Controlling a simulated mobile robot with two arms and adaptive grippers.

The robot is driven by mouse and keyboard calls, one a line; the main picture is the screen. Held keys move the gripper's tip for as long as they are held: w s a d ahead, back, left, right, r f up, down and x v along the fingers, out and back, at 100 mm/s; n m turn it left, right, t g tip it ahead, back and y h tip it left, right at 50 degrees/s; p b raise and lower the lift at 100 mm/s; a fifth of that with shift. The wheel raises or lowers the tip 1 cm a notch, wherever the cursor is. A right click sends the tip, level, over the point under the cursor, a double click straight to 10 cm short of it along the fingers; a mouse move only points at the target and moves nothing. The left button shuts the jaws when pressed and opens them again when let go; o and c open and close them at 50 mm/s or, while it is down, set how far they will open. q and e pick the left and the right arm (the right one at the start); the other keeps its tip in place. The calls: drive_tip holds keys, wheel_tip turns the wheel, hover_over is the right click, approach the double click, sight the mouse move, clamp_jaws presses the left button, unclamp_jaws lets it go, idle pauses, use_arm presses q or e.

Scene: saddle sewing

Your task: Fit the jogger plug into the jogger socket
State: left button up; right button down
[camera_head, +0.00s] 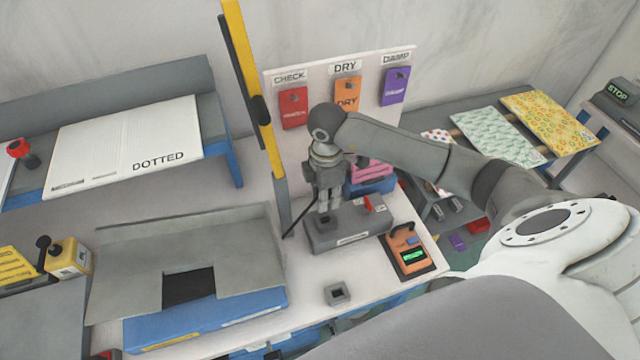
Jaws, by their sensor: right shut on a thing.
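My right gripper (326,208) points down over the left part of a grey box (352,232) with a label on its front and a red part on top. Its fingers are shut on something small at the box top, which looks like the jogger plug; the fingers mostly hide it. A dark cable (297,224) runs from there down to the left. The grey box appears to bear the jogger socket, but the fingers cover that spot. I cannot tell whether the plug is in the socket or just above it. My left gripper is not in view.
A small grey block with a square hole (337,293) stands in front on the white table. An orange device with a green display (409,252) is to the right. A yellow post (252,90) and a tag board (334,66) stand behind. A grey tray (235,238) lies left.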

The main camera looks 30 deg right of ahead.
drive_tip(key=shift+s, duration=0.15)
drive_tip(key=b, duration=0.3)
hover_over(326, 214)
drive_tip(key=s+a, duration=0.1)
drive_tip(key=shift+s+f, duration=0.2)
drive_tip(key=shift+f, duration=1.9)
drive_tip(key=shift+f+b, duration=0.4)
drive_tip(key=shift+b, duration=0.05)
drive_tip(key=shift+f+b, duration=1.05)
drive_tip(key=shift+f, duration=0.4)
drive_tip(key=c, duration=1.1)
unclamp_jaws()
drive_tip(key=shift+c, duration=0.2)
drive_tip(key=shift+r, duration=0.1)
